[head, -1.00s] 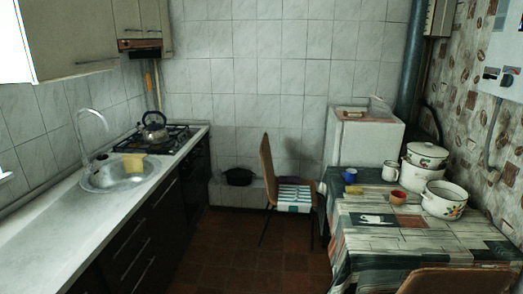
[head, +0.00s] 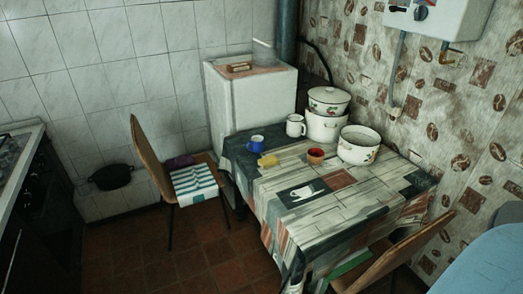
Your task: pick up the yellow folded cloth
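A small yellow item (head: 268,160) lies on the table, just in front of a blue mug (head: 256,144). It is too small to tell whether it is a folded cloth. The sink, where another yellow item showed earlier, is outside the current view. Neither of my grippers is in view.
The table (head: 325,207) also bears a white mug (head: 295,126), a reddish-brown cup (head: 315,157) and enamel pots (head: 358,146). A chair (head: 153,152) stands left of it, another (head: 385,262) at its near side. Floor (head: 165,262) is open at lower left.

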